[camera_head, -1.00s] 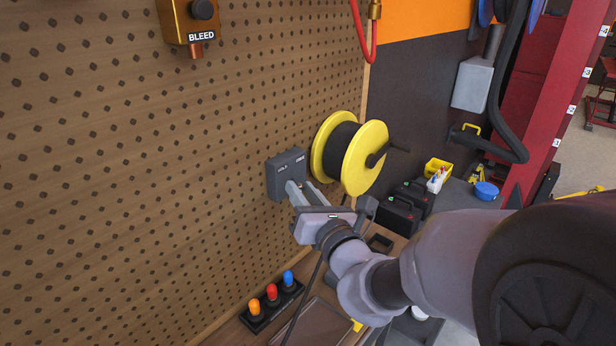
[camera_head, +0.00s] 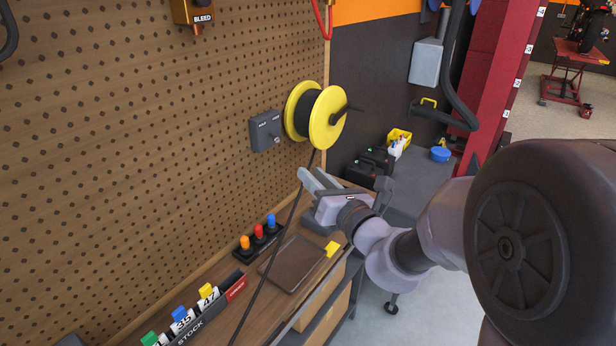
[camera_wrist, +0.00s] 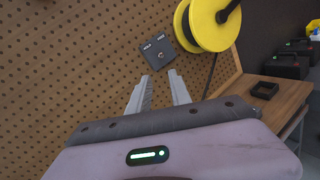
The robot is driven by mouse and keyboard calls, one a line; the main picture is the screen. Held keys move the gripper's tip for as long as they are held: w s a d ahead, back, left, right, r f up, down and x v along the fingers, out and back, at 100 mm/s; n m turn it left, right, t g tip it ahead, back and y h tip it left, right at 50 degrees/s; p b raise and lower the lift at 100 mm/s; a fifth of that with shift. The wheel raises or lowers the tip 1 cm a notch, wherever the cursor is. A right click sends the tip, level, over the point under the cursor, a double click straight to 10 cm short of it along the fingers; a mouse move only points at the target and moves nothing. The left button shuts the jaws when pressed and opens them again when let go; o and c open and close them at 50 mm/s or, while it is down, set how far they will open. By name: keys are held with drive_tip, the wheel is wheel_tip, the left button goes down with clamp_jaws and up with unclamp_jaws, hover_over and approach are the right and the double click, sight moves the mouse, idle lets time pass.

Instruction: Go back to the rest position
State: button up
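My gripper (camera_head: 311,180) is out over the workbench, in front of the pegboard, and nothing shows between its fingers. In the wrist view my gripper (camera_wrist: 160,92) has its two fingers apart with a gap between them. A grey switch box (camera_head: 265,131) with a small knob is on the pegboard, beyond and left of the fingertips. It also shows in the wrist view (camera_wrist: 159,47), ahead of the fingers and apart from them.
A yellow cable reel (camera_head: 328,118) sticks out from the wall by the box, and a black cable hangs from it. On the bench (camera_head: 262,300) are a row of coloured buttons (camera_head: 258,231), a brown tray (camera_head: 294,264) and a stock holder (camera_head: 205,318). Grey floor lies open to the right.

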drive_tip(key=s+a+n+g+y, duration=0.1)
drive_tip(key=s+a+n+g, duration=0.35)
drive_tip(key=s+n, duration=0.55)
drive_tip(key=s+a+n+g+y, duration=0.25)
drive_tip(key=s+n+g, duration=0.35)
drive_tip(key=s+n, duration=0.4)
drive_tip(key=s+d+f+n+h, duration=0.2)
drive_tip(key=s+d+n+h, duration=0.2)
drive_tip(key=d, duration=0.4)
drive_tip(key=s+d+f+n+h, duration=0.3)
drive_tip(key=s+d+n+h, duration=0.2)
drive_tip(key=d, duration=0.3)
drive_tip(key=shift+s+n+h+b, duration=0.3)
drive_tip(key=shift+s+h+b, duration=0.1)
drive_tip(key=shift+h, duration=0.25)
drive_tip(key=shift+t, duration=0.25)
